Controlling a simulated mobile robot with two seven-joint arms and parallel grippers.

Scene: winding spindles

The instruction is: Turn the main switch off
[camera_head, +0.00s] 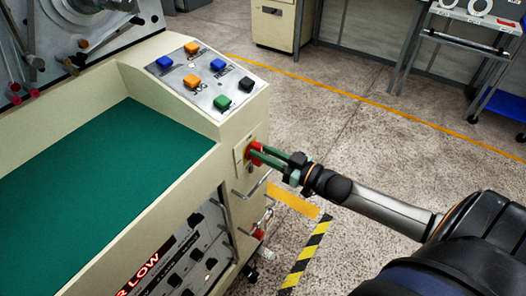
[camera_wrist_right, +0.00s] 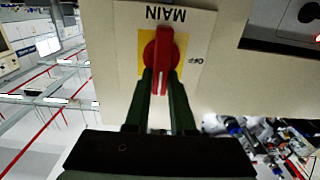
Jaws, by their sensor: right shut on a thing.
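The main switch is a red rotary knob on a yellow plate, on the cream front panel of the machine. It shows in the head view (camera_head: 255,153) below the button panel, and in the right wrist view (camera_wrist_right: 160,50), where the labels "MAIN" and "OFF" appear upside down. My right gripper (camera_head: 264,154) reaches it from the right. In the wrist view its two dark green fingers (camera_wrist_right: 160,78) are shut on the red handle, one on each side. The handle lies in line with the fingers. My left gripper is not in view.
The sloped panel (camera_head: 205,75) above the switch carries several coloured push buttons. A green work surface (camera_head: 105,165) lies to the left. Metal handles (camera_head: 250,190) stick out below the switch. The speckled floor to the right is open, with a grey cart (camera_head: 470,40) further back.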

